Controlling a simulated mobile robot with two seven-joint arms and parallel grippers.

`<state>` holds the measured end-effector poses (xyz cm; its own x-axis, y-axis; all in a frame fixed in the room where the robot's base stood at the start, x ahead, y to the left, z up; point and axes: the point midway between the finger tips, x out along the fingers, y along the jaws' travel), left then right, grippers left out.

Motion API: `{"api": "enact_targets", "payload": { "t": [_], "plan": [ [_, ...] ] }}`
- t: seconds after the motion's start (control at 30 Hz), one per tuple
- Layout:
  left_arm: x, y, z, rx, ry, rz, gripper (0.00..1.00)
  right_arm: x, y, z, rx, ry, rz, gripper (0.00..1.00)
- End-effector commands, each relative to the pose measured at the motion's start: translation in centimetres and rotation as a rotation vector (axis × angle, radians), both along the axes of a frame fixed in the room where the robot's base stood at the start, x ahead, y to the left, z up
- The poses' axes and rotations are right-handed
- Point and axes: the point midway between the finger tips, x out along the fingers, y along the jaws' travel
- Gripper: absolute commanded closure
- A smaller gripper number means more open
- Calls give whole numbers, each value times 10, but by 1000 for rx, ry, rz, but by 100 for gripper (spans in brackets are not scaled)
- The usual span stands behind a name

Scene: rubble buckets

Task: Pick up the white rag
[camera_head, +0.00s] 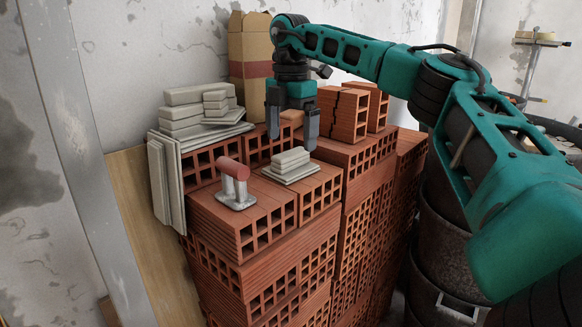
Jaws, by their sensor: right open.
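No thing in view is plainly a white rag. A small pale grey-white stack (291,166) lies on top of the red hollow bricks. Whether it is folded cloth or thin slabs I cannot tell. My right gripper (292,136) points down just behind and above this stack, its two dark fingers apart. A small tan block (291,118) shows between the fingers, and I cannot tell whether they touch it. My left gripper is out of view.
A trowel-like tool (235,185) with a red handle sits on the front bricks (245,228). Larger pale slabs (198,112) are piled at the left. A cardboard box (249,50) stands against the wall. Dark buckets (442,250) stand at the right, under my arm.

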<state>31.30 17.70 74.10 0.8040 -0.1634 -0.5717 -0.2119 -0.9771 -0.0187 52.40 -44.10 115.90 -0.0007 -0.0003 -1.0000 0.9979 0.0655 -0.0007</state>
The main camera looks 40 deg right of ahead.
Motion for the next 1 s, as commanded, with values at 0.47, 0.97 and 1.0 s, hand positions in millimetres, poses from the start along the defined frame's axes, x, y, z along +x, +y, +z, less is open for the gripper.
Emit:
{"api": "enact_targets", "payload": {
  "t": [0.47, 0.97, 1.0],
  "plan": [
    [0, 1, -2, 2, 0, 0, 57, -4, 3, -53, 0, 0, 1, 0],
    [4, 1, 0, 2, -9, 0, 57, -4, 3, -53, 0, -1, 1, 26],
    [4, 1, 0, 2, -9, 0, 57, -4, 3, -53, 0, -1, 1, 30]
  ]
}}
